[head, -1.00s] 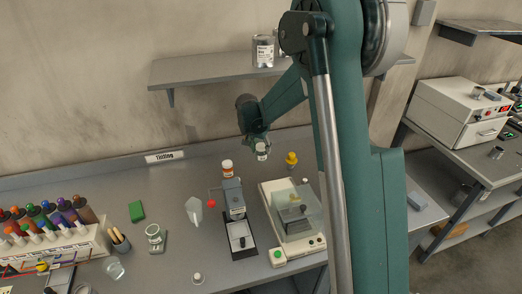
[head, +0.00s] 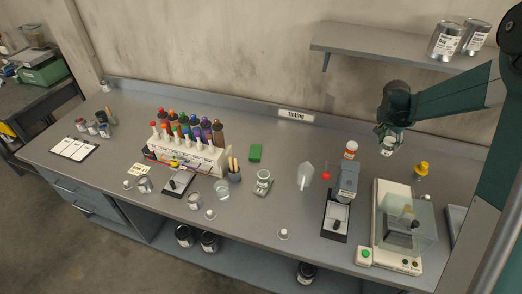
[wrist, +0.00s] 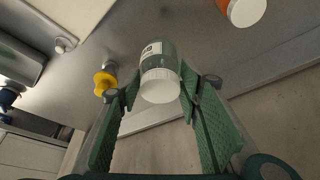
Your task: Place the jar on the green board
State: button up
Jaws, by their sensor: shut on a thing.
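The jar (wrist: 158,72), clear with a white lid and a label, sits between the green fingers of my gripper (wrist: 165,100) in the wrist view, its lid towards the camera. In the head view my gripper (head: 391,136) is shut on the jar (head: 388,147), above the back right of the bench.
A balance (head: 382,245) is at right. A bottle rack (head: 190,160) is left. A shelf (head: 385,52) hangs above.

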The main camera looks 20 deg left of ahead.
jog(key=a, duration=0.5)
jog(key=w+a+n, duration=0.1)
jog(key=a, duration=0.3)
jog(key=a+n, duration=0.1)
jog(key=a, duration=0.4)
jog(key=shift+w+a+r+t+y, duration=0.25)
jog(key=shift+a+t+y, duration=0.05)
jog(key=shift+t, duration=0.1)
jog(key=s+a+n+y, duration=0.1)
jog(key=a+n, duration=0.2)
jog(key=a, duration=1.4)
jog(key=r+n+y+p, duration=0.1)
jog(key=r+n, duration=0.1)
jog(key=n, duration=0.1)
send_over(255, 151)
jog(key=shift+w+f, duration=0.15)
jog(key=shift+f, duration=0.1)
jog(key=shift+f, duration=0.15)
notch_tip(255, 151, down, 6)
jog(key=shift+f, duration=1.9)
jog(key=shift+f, duration=0.15)
